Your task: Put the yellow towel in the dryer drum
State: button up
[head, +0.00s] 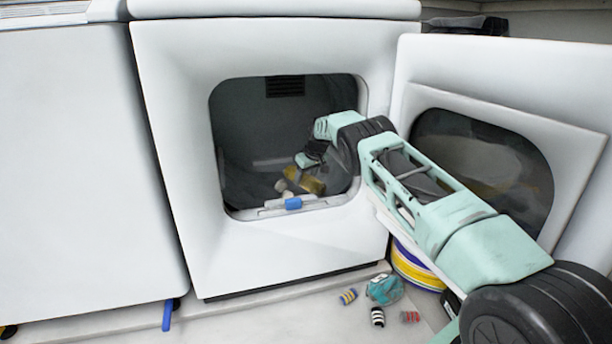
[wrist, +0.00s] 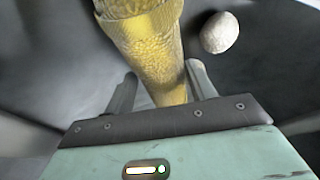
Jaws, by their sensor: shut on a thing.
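The yellow towel (head: 313,185) is a rolled bundle inside the dryer drum (head: 245,125), low in the opening. It also shows large in the wrist view (wrist: 152,58), standing between the fingers. My gripper (head: 306,160) has reached through the round-cornered opening and is shut on the towel; in the wrist view my gripper (wrist: 160,88) has one finger on each side of it. The towel's far end is cut off by the picture edge. I cannot tell whether it touches the drum floor. The dryer door (head: 495,88) stands wide open at the right.
A pale ball (wrist: 220,32) lies in the drum beside the towel. A blue piece (head: 293,203) is on the opening's lower rim. Several small striped rolls (head: 377,317) and a teal bundle (head: 385,288) lie on the floor by a striped round container (head: 412,268). A white appliance (head: 80,170) stands left.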

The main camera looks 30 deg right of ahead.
jog(key=shift+f, duration=0.2)
jog(key=o, duration=1.2)
jog(key=p+v, duration=0.1)
jog(key=v, duration=0.1)
jog(key=p+v, duration=0.1)
jog(key=v, duration=0.2)
jog(key=p+v, duration=0.1)
jog(key=v, duration=0.1)
jog(key=shift+w+r+p, duration=0.15)
jog(key=shift+r+p, duration=0.2)
jog(key=shift+r, duration=0.1)
jog(key=shift+s+r, duration=0.3)
jog(key=shift+r, duration=0.1)
